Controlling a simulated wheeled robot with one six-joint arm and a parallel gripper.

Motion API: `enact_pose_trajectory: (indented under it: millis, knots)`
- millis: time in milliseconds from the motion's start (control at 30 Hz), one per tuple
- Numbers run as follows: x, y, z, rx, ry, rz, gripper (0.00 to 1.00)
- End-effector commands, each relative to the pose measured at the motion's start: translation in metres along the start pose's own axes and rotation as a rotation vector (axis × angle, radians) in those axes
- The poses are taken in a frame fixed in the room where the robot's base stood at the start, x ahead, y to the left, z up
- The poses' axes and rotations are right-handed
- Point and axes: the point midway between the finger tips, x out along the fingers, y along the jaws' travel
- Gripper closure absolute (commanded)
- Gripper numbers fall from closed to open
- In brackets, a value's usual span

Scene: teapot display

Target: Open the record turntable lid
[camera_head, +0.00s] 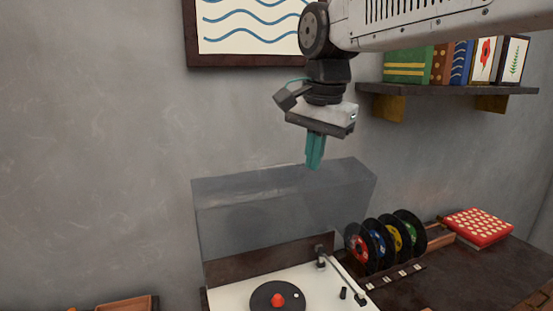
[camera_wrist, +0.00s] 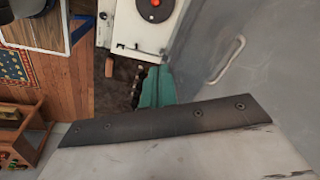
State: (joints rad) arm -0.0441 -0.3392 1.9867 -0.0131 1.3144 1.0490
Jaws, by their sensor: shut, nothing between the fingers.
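The record turntable (camera_head: 232,290) has a white top, a black platter with a red centre and a tonearm at its right. Its translucent grey lid (camera_head: 235,212) stands raised at the back, its hollow side facing the front, and the platter is uncovered. My gripper (camera_head: 314,166) has teal fingers shut with nothing between them, above the lid's top right part. In the wrist view my shut fingers (camera_wrist: 157,88) point towards the turntable (camera_wrist: 118,30), with the lid (camera_wrist: 200,45) and its pale handle (camera_wrist: 228,62) to the right. I cannot tell whether the fingers touch the lid.
Several records stand in a rack (camera_head: 388,280) right of the turntable, near a red spotted box (camera_head: 478,226). A wall shelf (camera_head: 455,90) with books is at the upper right. A framed wave picture (camera_head: 248,25) hangs behind. The wall left of the lid is clear.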

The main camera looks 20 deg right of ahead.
Motion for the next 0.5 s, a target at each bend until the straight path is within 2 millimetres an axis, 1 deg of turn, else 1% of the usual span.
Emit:
enact_pose_trajectory:
  millis: [33, 100, 200, 300, 367, 433, 500]
  knots:
    - [-0.007, -0.025, -0.012, 0.108, 0.002, -0.005, 1.0]
    - [-0.017, -0.052, -0.025, 0.263, 0.006, -0.014, 1.0]
    - [-0.026, -0.081, -0.038, 0.429, 0.009, -0.027, 1.0]
    - [-0.03, -0.097, -0.045, 0.529, 0.01, -0.033, 1.0]
    - [-0.029, -0.102, -0.047, 0.56, 0.01, -0.036, 1.0]
    - [-0.025, -0.104, -0.048, 0.576, 0.01, -0.036, 1.0]
    - [-0.016, -0.104, -0.048, 0.578, 0.009, -0.034, 1.0]
